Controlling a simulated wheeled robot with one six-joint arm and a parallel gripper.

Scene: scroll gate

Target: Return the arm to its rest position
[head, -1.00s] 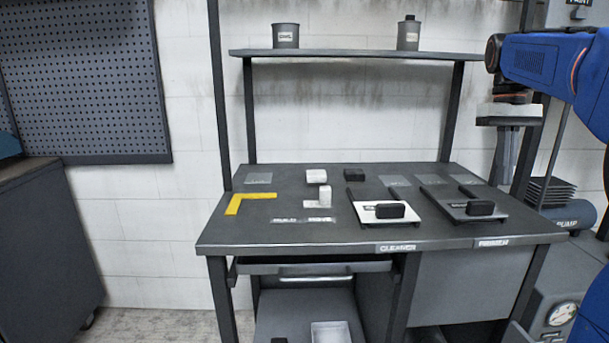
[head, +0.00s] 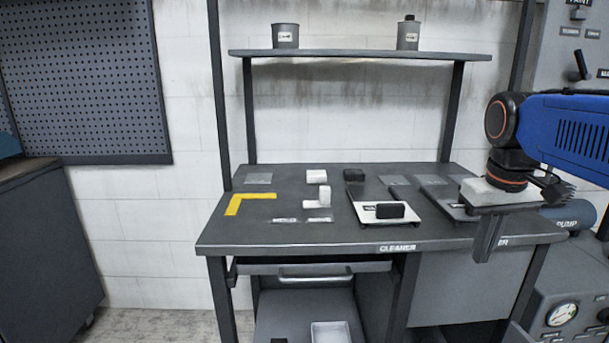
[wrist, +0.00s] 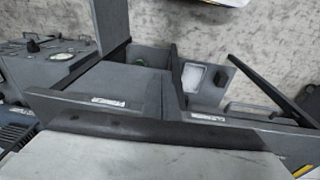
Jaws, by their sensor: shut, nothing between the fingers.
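My arm reaches in from the right of the head view. My gripper (head: 485,252) hangs below its pale grey block, with the fingers pointing down. The fingers are together with nothing between them. The gripper is in front of the right part of the workbench (head: 300,232), and it hides part of the right-hand tray and the label on the front edge.
On the bench lie a yellow square (head: 248,198), white blocks (head: 317,177) and a tray with a black-handled block (head: 390,211). A shelf (head: 360,54) holds two cans. A pump (head: 568,216) and a panel with a gauge (head: 562,313) stand at the right.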

